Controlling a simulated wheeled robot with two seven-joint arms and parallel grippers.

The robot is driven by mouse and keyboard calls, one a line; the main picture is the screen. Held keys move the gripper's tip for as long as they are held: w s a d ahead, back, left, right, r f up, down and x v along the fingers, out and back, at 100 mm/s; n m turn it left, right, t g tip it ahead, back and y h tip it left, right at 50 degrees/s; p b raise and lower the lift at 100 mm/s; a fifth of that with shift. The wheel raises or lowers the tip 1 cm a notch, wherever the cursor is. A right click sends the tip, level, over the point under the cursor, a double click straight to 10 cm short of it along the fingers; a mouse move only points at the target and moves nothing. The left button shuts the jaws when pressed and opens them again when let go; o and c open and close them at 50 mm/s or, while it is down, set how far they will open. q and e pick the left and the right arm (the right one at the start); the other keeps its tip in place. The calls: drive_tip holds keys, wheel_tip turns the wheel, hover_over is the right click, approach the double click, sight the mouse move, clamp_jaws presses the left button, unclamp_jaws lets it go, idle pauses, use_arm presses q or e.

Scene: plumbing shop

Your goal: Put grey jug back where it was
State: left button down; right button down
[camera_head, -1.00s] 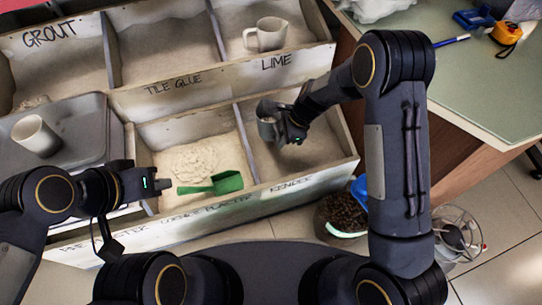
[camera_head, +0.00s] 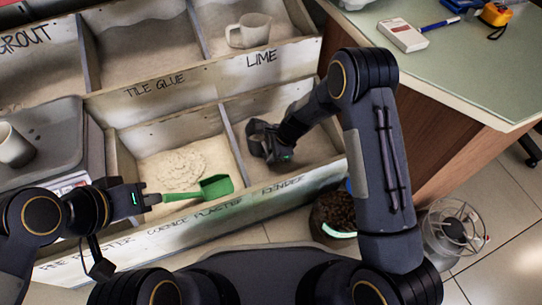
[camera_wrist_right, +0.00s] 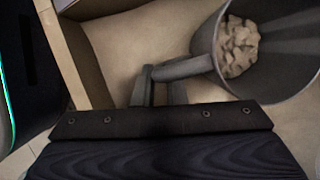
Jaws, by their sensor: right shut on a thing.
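The grey jug (camera_wrist_right: 285,78) shows in the right wrist view with its open mouth towards the camera and pale lumps inside. My right gripper (camera_wrist_right: 160,88) is shut on its handle. In the head view my right gripper (camera_head: 265,145) is low inside the front right compartment (camera_head: 315,150), lettered RENDER. The jug is mostly hidden there by the gripper; whether it touches the bottom I cannot tell. My left gripper (camera_head: 143,197) is at the handle end of a green scoop (camera_head: 216,187) in the neighbouring plaster compartment; whether it grips the handle is unclear.
Wooden dividers and walls surround each compartment. A pale jug (camera_head: 248,31) stands in the LIME compartment behind. A dark bucket (camera_head: 335,215) and a workbench (camera_head: 450,70) are on the right.

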drive_tip(key=shift+f, duration=0.1)
drive_tip(key=c, duration=1.5)
unclamp_jaws()
drive_tip(key=shift+d+r, duration=0.1)
drive_tip(key=shift+r, duration=0.3)
drive_tip(key=p+v, duration=0.5)
drive_tip(key=v, duration=0.6)
drive_tip(key=shift+d+r+p, duration=0.1)
drive_tip(key=shift+r+p, duration=0.1)
drive_tip(key=shift+p, duration=0.1)
